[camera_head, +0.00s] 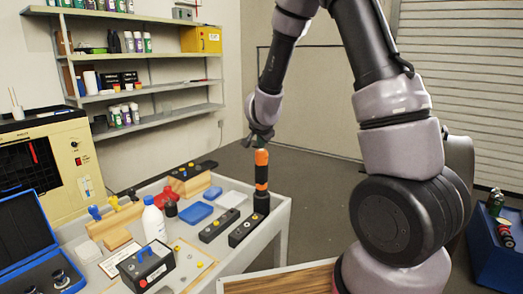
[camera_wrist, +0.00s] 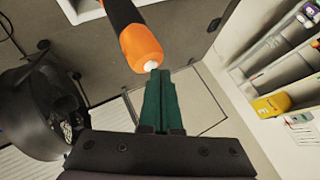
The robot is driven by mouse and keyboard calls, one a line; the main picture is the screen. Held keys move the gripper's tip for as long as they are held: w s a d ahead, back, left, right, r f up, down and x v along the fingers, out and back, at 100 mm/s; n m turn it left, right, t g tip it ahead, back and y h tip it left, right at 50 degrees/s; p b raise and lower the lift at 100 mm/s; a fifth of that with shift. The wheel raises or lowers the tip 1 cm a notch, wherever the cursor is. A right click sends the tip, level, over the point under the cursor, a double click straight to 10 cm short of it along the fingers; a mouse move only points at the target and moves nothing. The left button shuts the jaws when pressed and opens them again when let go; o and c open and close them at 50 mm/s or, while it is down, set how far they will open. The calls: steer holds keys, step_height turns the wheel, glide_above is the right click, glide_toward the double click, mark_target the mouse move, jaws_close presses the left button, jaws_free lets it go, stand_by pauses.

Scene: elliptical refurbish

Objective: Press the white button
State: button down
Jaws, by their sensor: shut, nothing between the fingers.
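The white button (camera_wrist: 150,66) is the small pale tip on the orange end of a black-and-orange cylinder (camera_wrist: 143,45). In the head view this cylinder (camera_head: 261,172) stands upright at the right corner of the table, and its button is hidden under my gripper. My gripper (camera_head: 261,137) points down right above the cylinder's top. In the wrist view my green fingers (camera_wrist: 160,75) are shut and empty, with their tips right beside the button. I cannot tell whether they touch it.
The grey table (camera_head: 283,215) holds black button boxes (camera_head: 220,226), a white bottle (camera_head: 153,220), blue trays (camera_head: 195,213) and a black box with a blue handle (camera_head: 146,268). A shelf (camera_head: 150,90) is on the wall behind. Open floor lies right of the table.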

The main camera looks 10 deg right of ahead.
steer(key=shift+f, duration=0.15)
steer(key=shift+r, duration=0.7)
steer(key=shift+r, duration=3)
